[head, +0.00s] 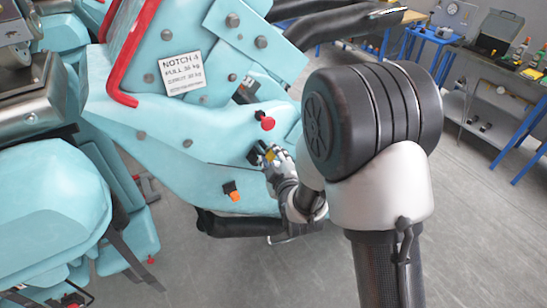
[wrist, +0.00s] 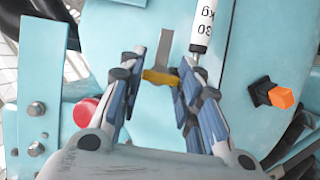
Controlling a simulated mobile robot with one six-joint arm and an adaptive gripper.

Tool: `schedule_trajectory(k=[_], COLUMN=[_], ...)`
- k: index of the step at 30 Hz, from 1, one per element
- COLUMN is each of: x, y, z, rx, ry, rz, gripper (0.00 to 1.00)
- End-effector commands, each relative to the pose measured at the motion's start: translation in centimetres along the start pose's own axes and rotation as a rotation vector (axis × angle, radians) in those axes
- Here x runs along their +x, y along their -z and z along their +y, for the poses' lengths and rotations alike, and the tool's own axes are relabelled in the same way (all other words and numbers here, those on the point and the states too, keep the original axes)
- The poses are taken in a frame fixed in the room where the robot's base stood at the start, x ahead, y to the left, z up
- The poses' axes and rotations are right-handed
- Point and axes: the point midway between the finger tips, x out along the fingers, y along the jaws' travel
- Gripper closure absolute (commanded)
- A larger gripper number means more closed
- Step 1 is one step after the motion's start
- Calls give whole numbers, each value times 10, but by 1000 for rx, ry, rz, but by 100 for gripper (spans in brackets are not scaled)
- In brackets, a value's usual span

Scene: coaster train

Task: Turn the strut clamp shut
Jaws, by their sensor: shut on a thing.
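The strut clamp shows a small yellow handle (wrist: 160,77) in the wrist view, lying crosswise between my fingers against the turquoise panel. A grey metal strip stands just beyond it. A white strut (wrist: 204,25) marked "30 kg" with a metal rod ends beside the right fingertip. My gripper (wrist: 163,64) is shut on the yellow handle, with a finger at each side of it. In the head view my gripper (head: 268,155) reaches the turquoise side panel, between a red knob and an orange knob. The handle is small there and partly covered by the fingers.
The red knob (head: 267,121) sits just above my gripper, and the orange knob (head: 232,192) sits below left. Both stand out from the turquoise panel (head: 160,150). A white label plate (head: 180,73) is higher up. Blue-legged workbenches (head: 500,75) stand at the back right; grey floor lies between.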

Motion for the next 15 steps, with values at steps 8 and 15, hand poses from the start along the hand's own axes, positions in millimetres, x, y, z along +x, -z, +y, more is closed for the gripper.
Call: schedule_trajectory(k=[8,15], x=[0,1], y=[0,0], z=[0,2], rx=[16,115], ry=[6,45], rz=[2,2], gripper=[92,92])
